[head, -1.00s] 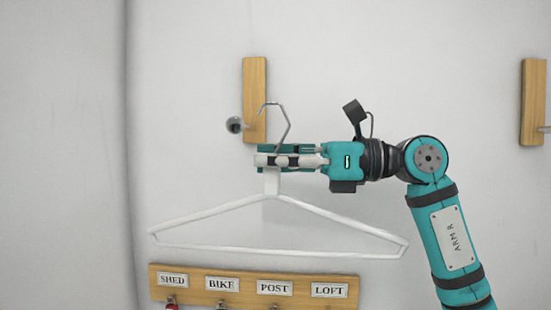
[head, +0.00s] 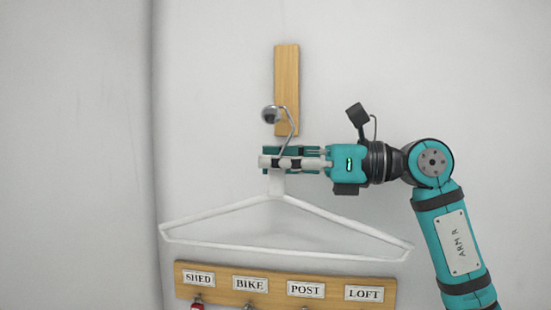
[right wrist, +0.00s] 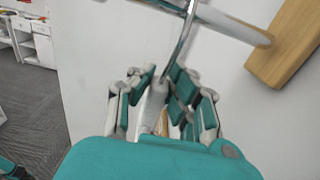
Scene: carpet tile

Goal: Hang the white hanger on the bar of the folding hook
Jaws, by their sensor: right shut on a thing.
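The white hanger (head: 277,186) hangs level in the head view, its bent metal hook pointing up. My right gripper (head: 268,160) is shut on the hanger's neck, just below the metal hook. The folding hook is a wooden board (head: 287,80) on the wall with a metal bar ending in a round knob (head: 270,115). The hanger's metal hook top is at the knob in the head view. In the right wrist view the metal hook (right wrist: 184,38) crosses the bar (right wrist: 235,27); I cannot tell whether it rests on it. My left gripper is out of view.
Below the hanger, a wooden key rack (head: 240,284) on the wall carries labels SHED, BIKE, POST and LOFT, with a red item (head: 197,306) under SHED. A wall corner runs down at the left. The wall around the board is otherwise bare.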

